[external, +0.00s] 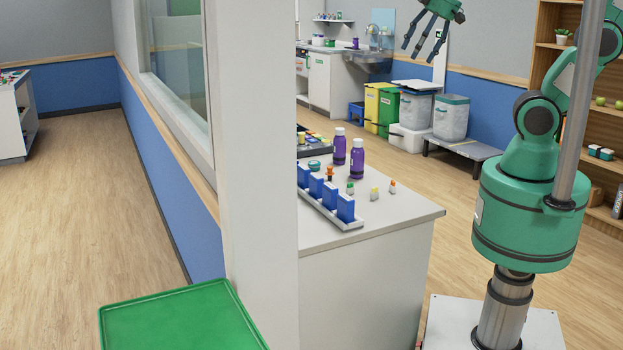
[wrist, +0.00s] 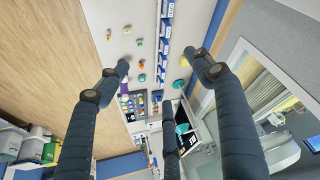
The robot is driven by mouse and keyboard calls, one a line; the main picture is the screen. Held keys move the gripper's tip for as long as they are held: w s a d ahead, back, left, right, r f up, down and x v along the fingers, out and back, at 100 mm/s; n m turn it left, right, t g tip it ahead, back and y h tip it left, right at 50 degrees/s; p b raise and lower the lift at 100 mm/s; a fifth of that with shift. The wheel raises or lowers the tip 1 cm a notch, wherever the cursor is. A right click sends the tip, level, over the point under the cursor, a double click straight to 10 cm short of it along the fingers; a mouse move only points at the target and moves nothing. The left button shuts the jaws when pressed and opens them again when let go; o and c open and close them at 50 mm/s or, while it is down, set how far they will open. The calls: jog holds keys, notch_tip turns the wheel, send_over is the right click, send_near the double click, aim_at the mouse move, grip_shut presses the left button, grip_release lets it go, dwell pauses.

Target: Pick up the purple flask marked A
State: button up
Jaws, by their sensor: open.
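Two purple flasks with white caps stand upright on the white counter (external: 390,224): a rear-left flask (external: 339,151) and a front-right flask (external: 357,164). Their letters are too small to read, so I cannot tell which is marked A. My gripper (external: 422,47) is open and empty, high up and to the right of the flasks in the external view, clearly apart from them. In the wrist view my gripper (wrist: 161,64) has its dark fingers spread over the counter; a small purple patch (wrist: 124,88) shows beside the left finger, mostly hidden.
A white rack (external: 322,212) with several blue blocks (external: 346,208) lies along the counter's front left. Several small coloured bottles (external: 374,193) stand near the flasks. A wall pillar (external: 255,170) rises left of the counter. The counter's right end (external: 425,212) is clear.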

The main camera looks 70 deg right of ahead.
jog(key=w+d+g+p, duration=0.1)
jog(key=w+d, duration=0.4)
jog(key=w, duration=0.3)
jog(key=w+d+p, duration=0.1)
jog(key=w+d, duration=0.4)
jog(key=w, duration=0.3)
jog(key=m+g+p, duration=0.2)
jog(key=g+p, duration=0.2)
send_over(339, 129)
notch_tip(339, 129, down, 33)
jog(key=shift+w+f, duration=0.1)
jog(key=shift+d+f, duration=0.4)
jog(key=shift+f, duration=0.05)
jog(key=shift+f, duration=0.1)
jog(key=shift+f+b, duration=0.35)
jog(key=shift+f, duration=3.85)
